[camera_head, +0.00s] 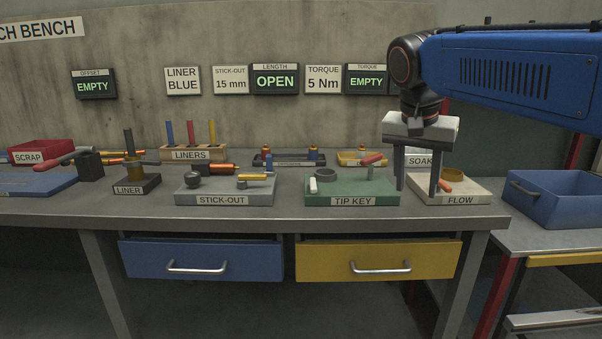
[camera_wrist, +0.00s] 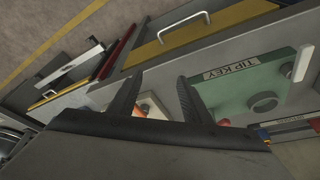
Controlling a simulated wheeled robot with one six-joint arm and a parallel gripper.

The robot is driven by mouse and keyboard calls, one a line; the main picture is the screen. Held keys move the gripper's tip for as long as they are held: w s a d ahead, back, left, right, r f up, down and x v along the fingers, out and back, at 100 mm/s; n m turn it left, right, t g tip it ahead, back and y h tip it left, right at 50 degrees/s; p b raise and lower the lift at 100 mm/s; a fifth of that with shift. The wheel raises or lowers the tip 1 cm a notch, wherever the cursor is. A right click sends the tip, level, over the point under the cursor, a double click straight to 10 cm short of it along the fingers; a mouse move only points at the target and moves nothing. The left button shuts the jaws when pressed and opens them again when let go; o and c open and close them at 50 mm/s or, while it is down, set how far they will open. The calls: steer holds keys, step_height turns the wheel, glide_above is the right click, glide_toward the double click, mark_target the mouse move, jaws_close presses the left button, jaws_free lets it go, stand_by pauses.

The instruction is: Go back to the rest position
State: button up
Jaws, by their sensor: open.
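My gripper (camera_head: 417,190) hangs over the right part of the bench, its two dark fingers pointing down and spread apart. Nothing shows between them. In the head view the fingers stand in front of the gap between the green TIP KEY block (camera_head: 350,190) and the pale FLOW block (camera_head: 463,190). In the wrist view the open fingers of my gripper (camera_wrist: 160,80) reach toward the bench, with the TIP KEY block (camera_wrist: 235,90) to the right and a pale block with an orange piece partly hidden behind the fingers. The exact height above the bench is hard to tell.
A grey STICK-OUT block (camera_head: 224,198), a LINER block (camera_head: 135,188) and a LINERS rack (camera_head: 194,152) stand on the bench. A SOAK sign (camera_head: 420,160) is behind my fingers. A blue bin (camera_head: 565,205) is at right. Blue (camera_head: 200,260) and yellow (camera_head: 378,260) drawers are shut.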

steer(key=s+d+f+n+t+y, duration=0.1)
steer(key=s+d+f+n, duration=0.1)
steer(key=s+f, duration=0.8)
steer(key=s+d+f+n+y, duration=0.1)
steer(key=s+f+n, duration=0.4)
steer(key=s+f, duration=0.6)
step_height(320, 180, down, 3)
steer(key=shift+d+f+t, duration=0.15)
steer(key=shift+d+t, duration=0.25)
steer(key=shift+d, duration=0.5)
